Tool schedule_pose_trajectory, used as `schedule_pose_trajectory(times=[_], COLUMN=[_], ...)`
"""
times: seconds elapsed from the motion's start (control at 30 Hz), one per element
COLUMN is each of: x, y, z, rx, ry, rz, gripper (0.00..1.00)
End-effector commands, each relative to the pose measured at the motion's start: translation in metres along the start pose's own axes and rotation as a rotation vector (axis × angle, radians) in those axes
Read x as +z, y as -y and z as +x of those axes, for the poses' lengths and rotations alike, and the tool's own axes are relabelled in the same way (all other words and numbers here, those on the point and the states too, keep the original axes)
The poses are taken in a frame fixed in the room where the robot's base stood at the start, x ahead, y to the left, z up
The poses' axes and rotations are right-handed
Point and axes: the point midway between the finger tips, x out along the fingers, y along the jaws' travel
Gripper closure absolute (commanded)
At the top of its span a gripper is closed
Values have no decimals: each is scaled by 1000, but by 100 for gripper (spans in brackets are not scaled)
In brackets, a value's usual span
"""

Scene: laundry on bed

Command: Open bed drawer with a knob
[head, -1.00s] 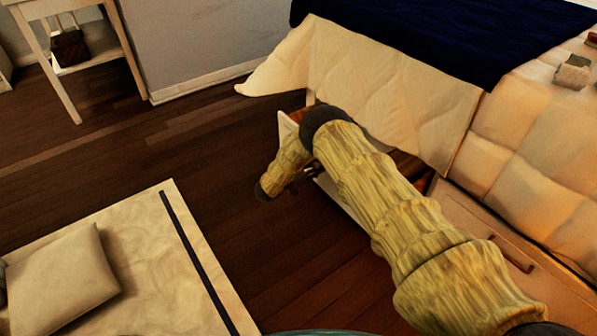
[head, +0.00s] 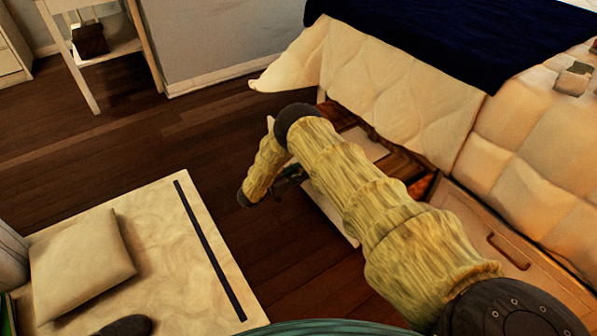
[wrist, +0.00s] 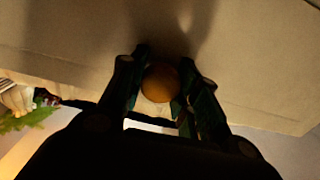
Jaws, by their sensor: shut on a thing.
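The bed drawer stands partly open beneath the bed's cream quilt; its white front (head: 330,213) shows beside my arm, and its brown wooden inside (head: 400,164) shows behind the arm. In the wrist view the pale drawer front (wrist: 70,35) fills the top. The round orange-brown knob (wrist: 160,83) sits between my two dark fingers. My gripper (wrist: 163,90) is shut on the knob. In the head view my gripper (head: 290,174) is small and dark at the outer side of the drawer front, and my arm hides the knob and much of the drawer.
A second bed drawer with a bar handle (head: 508,252) is at the right, closed. A low pale table (head: 150,235) with a cushion (head: 82,265) stands at the left. Dark wooden floor (head: 210,150) lies clear between the table and bed. A white side table (head: 105,45) stands at the back left.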

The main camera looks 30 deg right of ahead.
Motion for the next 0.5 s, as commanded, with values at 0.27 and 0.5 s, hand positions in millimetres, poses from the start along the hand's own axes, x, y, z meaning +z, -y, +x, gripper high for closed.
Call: schedule_pose_trajectory(times=[0.27, 0.5], x=[-2, -1], y=[2, 2], z=[0, -2], rx=[-1, -2], ry=[-2, -1], rz=[2, 0], gripper=[46, 46])
